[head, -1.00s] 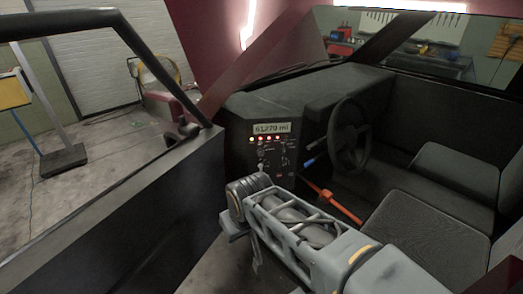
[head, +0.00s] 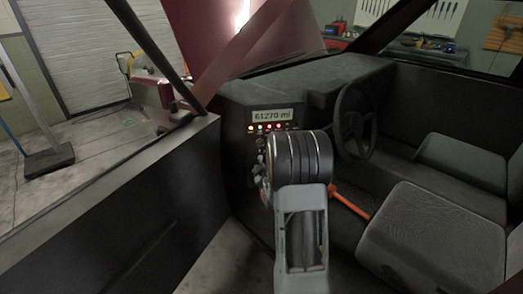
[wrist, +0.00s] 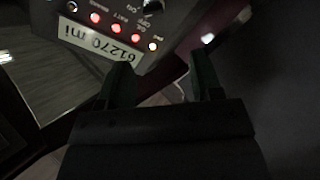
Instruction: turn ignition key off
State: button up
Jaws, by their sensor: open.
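The dash panel carries a lit odometer display (head: 272,115) reading 61270 mi and a row of lit warning lamps (head: 268,128). In the wrist view the display (wrist: 97,55) appears upside down, with red and amber lamps (wrist: 116,28) beside it. A dark knob with a pale edge (wrist: 152,6) is cut off by the top edge there; I cannot tell if it is the ignition key. My gripper (wrist: 160,80) is open and empty, its two dark fingers apart and pointing toward the panel. In the head view my arm hides the fingers and the lower panel.
The steering wheel (head: 355,125) is right of the panel. An orange lever (head: 350,201) slants below it, near the seat (head: 435,240). The open door (head: 130,205) stands on the left. Free room lies above the seats.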

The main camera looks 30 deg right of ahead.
aim_at(262, 146)
jog(key=shift+t+h, duration=0.3)
jog(key=x, duration=0.4)
jog(key=p+x, duration=0.1)
jog(key=x, duration=0.4)
jog(key=d+f+x, duration=0.1)
jog(key=x, duration=0.4)
jog(key=shift+s, duration=0.25)
jog(key=shift+c, duration=0.2)
jog(key=c, duration=0.9)
